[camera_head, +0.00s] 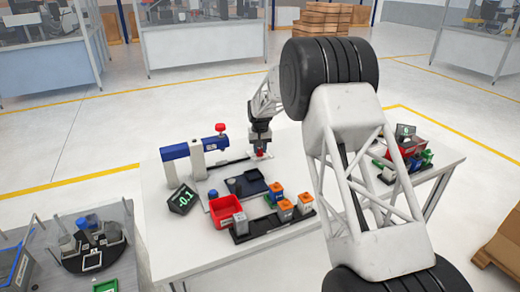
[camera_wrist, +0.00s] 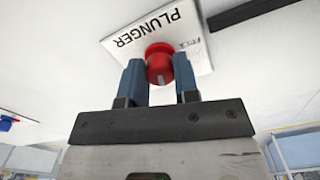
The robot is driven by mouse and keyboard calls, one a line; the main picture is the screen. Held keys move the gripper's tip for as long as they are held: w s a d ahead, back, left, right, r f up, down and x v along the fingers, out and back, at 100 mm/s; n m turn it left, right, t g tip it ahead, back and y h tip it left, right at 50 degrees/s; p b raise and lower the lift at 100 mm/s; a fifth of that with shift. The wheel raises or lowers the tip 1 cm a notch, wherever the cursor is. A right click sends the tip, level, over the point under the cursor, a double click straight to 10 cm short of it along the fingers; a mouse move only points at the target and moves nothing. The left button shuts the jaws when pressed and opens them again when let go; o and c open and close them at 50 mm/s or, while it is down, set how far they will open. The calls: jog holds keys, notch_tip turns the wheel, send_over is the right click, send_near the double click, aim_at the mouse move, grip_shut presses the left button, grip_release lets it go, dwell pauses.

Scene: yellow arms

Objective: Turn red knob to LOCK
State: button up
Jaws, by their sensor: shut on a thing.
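The red knob (camera_wrist: 158,64) sits on a white plate (camera_wrist: 190,42) printed with PLUNGER and, in small print, what looks like FREE. A pale mark shows on the knob's near side. My gripper (camera_wrist: 158,74) has its two blue fingers on either side of the knob and is shut on it. In the head view my gripper (camera_head: 261,143) points down at the red knob (camera_head: 262,154) near the back edge of the white table. The word LOCK cannot be seen in either view.
A blue and white device (camera_head: 197,150) with a red top stands left of my gripper. A red bin (camera_head: 225,210), a dark tray (camera_head: 246,184) and orange-topped blocks (camera_head: 285,208) stand in front. My arm hides part of the table's right side.

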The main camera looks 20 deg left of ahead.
aim_at(260, 149)
jog(key=m, duration=0.5)
jog(key=shift+r+m, duration=0.1)
jog(key=shift+m, duration=0.3)
jog(key=o, duration=0.9)
jog(key=shift+r, duration=3.85)
